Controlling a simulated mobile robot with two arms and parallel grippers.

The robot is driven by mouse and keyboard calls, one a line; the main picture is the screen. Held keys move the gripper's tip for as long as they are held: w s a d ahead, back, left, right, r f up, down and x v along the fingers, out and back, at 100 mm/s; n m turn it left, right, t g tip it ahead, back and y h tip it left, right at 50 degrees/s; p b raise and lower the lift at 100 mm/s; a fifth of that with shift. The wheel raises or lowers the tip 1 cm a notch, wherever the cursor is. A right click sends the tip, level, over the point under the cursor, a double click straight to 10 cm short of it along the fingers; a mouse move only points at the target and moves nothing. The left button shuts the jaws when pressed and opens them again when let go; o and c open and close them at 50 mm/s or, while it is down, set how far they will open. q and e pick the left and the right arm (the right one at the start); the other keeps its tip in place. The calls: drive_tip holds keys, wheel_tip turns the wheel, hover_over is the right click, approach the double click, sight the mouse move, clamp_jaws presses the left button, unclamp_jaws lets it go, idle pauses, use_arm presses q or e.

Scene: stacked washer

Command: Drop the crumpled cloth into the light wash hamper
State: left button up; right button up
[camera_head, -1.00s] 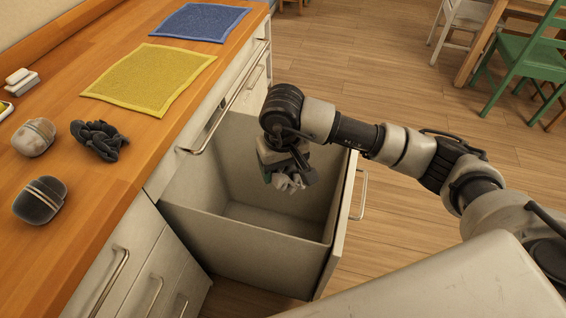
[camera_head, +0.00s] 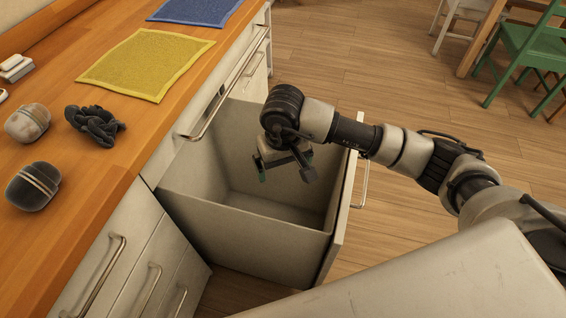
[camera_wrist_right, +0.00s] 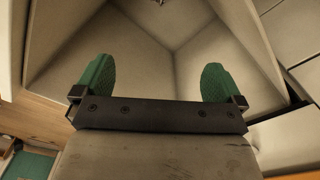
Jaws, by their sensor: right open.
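The pull-out hamper bin (camera_head: 245,222) stands open below the counter; its pale inner walls fill much of the right wrist view (camera_wrist_right: 95,45). My right gripper (camera_head: 285,174) is over the bin's opening, pointing down, open and empty. Its green finger pads stand wide apart in the right wrist view (camera_wrist_right: 158,85), with nothing between them. The pale crumpled cloth does not show in the head view now. My left gripper is not in view.
The wooden counter (camera_head: 150,125) holds a dark crumpled cloth (camera_head: 94,124), a grey bundle (camera_head: 27,122), a black bundle (camera_head: 33,187), a yellow mat (camera_head: 145,62) and a blue mat (camera_head: 208,10). A green chair (camera_head: 530,48) stands far right.

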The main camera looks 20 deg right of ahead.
drive_tip(key=shift+r, duration=0.1)
wheel_tip(320, 180, up, 11)
idle(0.5)
drive_tip(key=shift+f, duration=0.2)
